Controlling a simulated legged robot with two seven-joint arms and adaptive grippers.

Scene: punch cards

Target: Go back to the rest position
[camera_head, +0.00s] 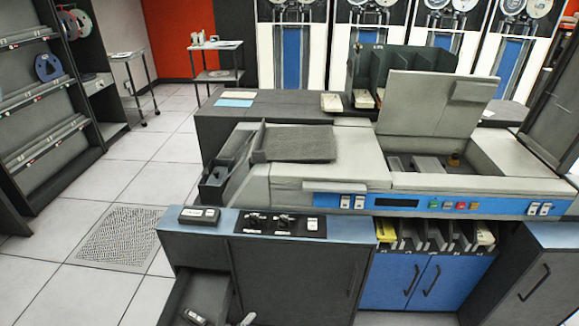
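Two small grey tips at the bottom edge, over the open drawer (205,290), look like the fingertips of my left gripper (221,318). They stand apart with nothing visible between them. The rest of that gripper is below the frame. My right gripper is not in view. The card machine (330,178) stands in front of me, with a blue control strip (405,203) and a raised grey cover (435,103). A small dark box (199,215) lies on the left end of the blue ledge.
The drawer juts out at the lower left of the grey cabinet (290,275). Blue cupboard doors (422,282) and a dark cabinet (525,275) fill the lower right. Tiled floor (60,260) is open on the left, beside a dark shelf rack (40,110).

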